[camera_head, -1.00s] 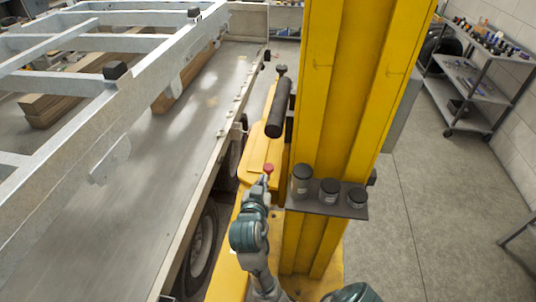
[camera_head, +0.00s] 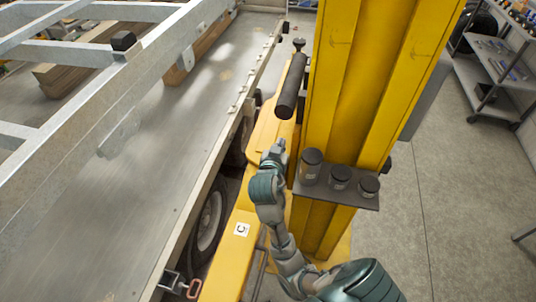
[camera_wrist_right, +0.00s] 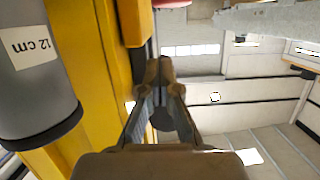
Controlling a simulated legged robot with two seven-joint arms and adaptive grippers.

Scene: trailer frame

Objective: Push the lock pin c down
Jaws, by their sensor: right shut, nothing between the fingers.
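A white label marked C (camera_head: 241,229) is on the yellow arm of the lift, below my right gripper. My right gripper (camera_head: 277,150) is shut and empty above the yellow arm, beside the yellow column. In the right wrist view its closed fingertips (camera_wrist_right: 160,72) point away, with nothing between them. A red part (camera_wrist_right: 170,3) is cut off at the top edge of that view, a little beyond and apart from the fingers; it may be the pin's red knob. In the head view no red knob shows near the gripper, which may hide it. My left gripper is not in view.
The yellow column (camera_head: 365,70) stands close at right, with a shelf (camera_head: 345,195) of dark cylinders. A grey cylinder labelled 12 cm (camera_wrist_right: 35,80) is close in the wrist view. The trailer bed (camera_head: 165,170) is at left. A latch with a red handle (camera_head: 194,289) is at lower left.

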